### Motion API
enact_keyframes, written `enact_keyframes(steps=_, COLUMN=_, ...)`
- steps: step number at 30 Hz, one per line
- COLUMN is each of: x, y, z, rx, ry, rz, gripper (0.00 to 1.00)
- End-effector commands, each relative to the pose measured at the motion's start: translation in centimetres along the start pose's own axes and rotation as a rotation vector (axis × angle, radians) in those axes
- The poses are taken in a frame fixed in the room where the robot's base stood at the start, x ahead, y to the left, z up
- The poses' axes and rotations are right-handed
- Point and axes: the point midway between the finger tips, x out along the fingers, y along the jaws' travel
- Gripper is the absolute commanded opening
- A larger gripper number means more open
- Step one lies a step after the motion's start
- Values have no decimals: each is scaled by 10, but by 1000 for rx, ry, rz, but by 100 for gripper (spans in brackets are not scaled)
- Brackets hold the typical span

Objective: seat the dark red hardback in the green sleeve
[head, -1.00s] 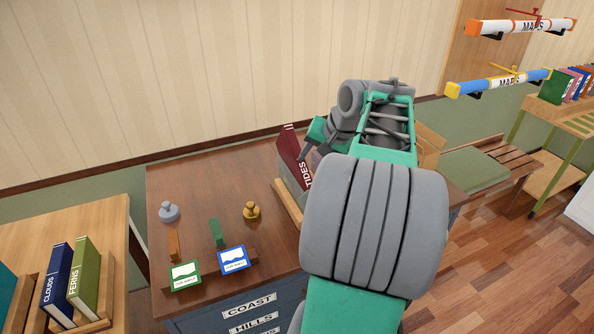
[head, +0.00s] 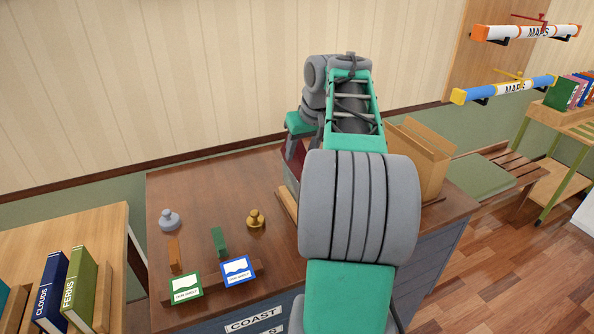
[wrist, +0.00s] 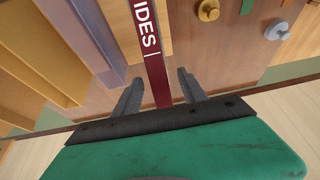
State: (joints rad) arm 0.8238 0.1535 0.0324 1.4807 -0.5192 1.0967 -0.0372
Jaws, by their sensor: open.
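The dark red hardback (wrist: 148,42) shows in the wrist view with its lettered spine running between my two fingers. In the head view a small dark red part (head: 296,158) of it shows beside my arm; the rest is hidden. My gripper (wrist: 160,77) is open, with one finger on each side of the spine and visible gaps to it. In the head view my gripper (head: 303,147) is above the cabinet top. I cannot make out a green sleeve for sure in either view.
A grey-lavender upright piece (wrist: 75,35) is close beside the book.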

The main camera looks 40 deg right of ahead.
Motion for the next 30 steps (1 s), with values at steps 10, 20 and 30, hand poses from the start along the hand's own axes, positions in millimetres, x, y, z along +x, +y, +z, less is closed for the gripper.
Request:
enact_keyframes(steps=10, x=54, y=5, z=7, rx=11, ry=-1, rz=3, gripper=49)
enact_keyframes(steps=20, x=57, y=4, z=6, rx=9, ry=1, rz=3, gripper=42)
enact_keyframes(steps=30, x=57, y=3, z=6, rx=8, ry=1, rz=3, gripper=14)
